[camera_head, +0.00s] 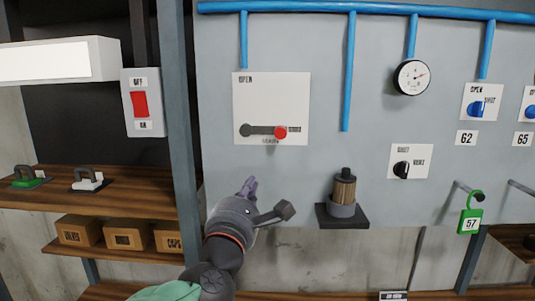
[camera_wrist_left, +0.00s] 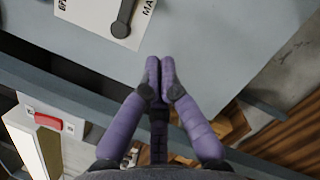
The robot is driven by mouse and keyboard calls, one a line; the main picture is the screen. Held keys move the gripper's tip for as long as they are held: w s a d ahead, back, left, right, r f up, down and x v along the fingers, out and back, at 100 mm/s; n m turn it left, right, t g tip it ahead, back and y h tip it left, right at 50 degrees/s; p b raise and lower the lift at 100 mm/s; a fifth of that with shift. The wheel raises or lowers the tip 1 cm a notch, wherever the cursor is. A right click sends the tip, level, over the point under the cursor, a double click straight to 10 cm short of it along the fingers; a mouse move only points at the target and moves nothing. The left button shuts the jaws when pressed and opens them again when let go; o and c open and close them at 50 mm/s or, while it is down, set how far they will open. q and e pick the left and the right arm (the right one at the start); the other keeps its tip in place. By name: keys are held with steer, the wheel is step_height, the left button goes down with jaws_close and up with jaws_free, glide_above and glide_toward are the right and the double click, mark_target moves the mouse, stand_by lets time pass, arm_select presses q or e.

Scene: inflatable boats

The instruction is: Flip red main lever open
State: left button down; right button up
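The red main lever (camera_head: 265,131) is on a white plate (camera_head: 290,95) on the grey panel. It lies horizontal, with its dark pivot at the left and its red knob (camera_head: 281,132) at the right. "OPEN" is printed at the plate's top left. My left gripper (camera_head: 249,187) is below the plate, apart from the lever. In the left wrist view its purple fingers (camera_wrist_left: 160,68) are together with nothing between them. The lever's dark arm (camera_wrist_left: 124,18) shows at the top there; its knob is out of view. My right gripper is not in view.
A red switch (camera_head: 140,104) is on the post at left. A brown cylindrical fitting (camera_head: 344,191) stands on a bracket right of my gripper. Blue pipes (camera_head: 348,75), a gauge (camera_head: 412,77) and a black knob (camera_head: 401,169) are to the right. Shelves with boxes (camera_head: 124,237) are at left.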

arm_select(q)
steer(key=p, duration=0.3)
glide_toward(263, 131)
steer(key=w+f, duration=0.5)
steer(key=d+r+p, duration=0.2)
steer(key=d+r, duration=0.1)
steer(key=shift+w+d+r+p, duration=0.2)
steer(key=shift+w+r+p, duration=0.05)
steer(key=shift+p, duration=0.05)
steer(key=shift+d+r+n+b, duration=0.15)
steer(key=shift+n+b, duration=0.25)
steer(key=shift+b, duration=0.1)
steer(key=shift+r+n+b, duration=0.15)
steer(key=shift+n+b, duration=0.15)
